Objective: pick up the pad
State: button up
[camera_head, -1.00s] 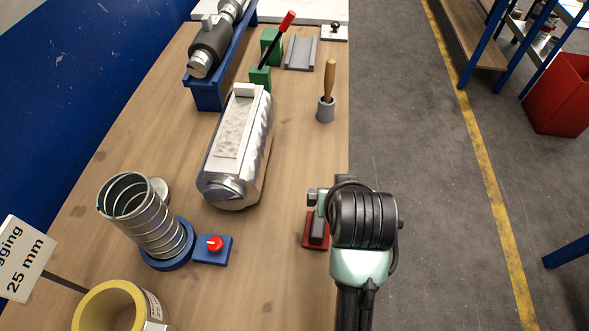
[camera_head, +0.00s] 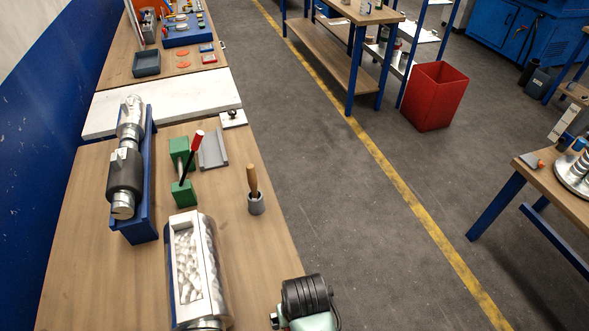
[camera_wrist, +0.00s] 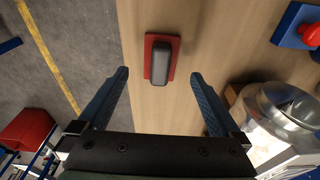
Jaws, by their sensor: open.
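The pad (camera_wrist: 174,61) is a flat red rectangle with a rounded dark grey block (camera_wrist: 161,62) on top. It lies on the wooden bench in the wrist view, near the bench edge. My gripper (camera_wrist: 159,75) is open and empty, with its two blue fingers either side of the pad's lower part in that picture. The fingers appear apart from the pad; how far above it they are, I cannot tell. In the head view my arm shows at the bottom, while the pad and the fingers are out of sight.
A silver duct-like cylinder (camera_head: 207,262) lies on the bench (camera_head: 80,255). A red button box (camera_wrist: 298,25) is right of the pad.

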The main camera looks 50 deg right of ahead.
jog(key=shift+w+d+f+p, duration=0.1)
jog(key=shift+w+f+p, duration=0.1)
jog(key=shift+f, duration=0.75)
jog(key=shift+w+d+f+p, duration=0.15)
jog(key=shift+w+f+p, duration=0.1)
jog(key=shift+f, duration=0.75)
jog(key=shift+w+d+f+p, duration=0.1)
jog(key=shift+w+f+p, duration=0.1)
jog(key=shift+f, duration=0.75)
jog(key=c, duration=1.4)
notch_tip(320, 180, up, 10)
jog(key=shift+r+b, duration=0.1)
jog(key=shift+b, duration=0.5)
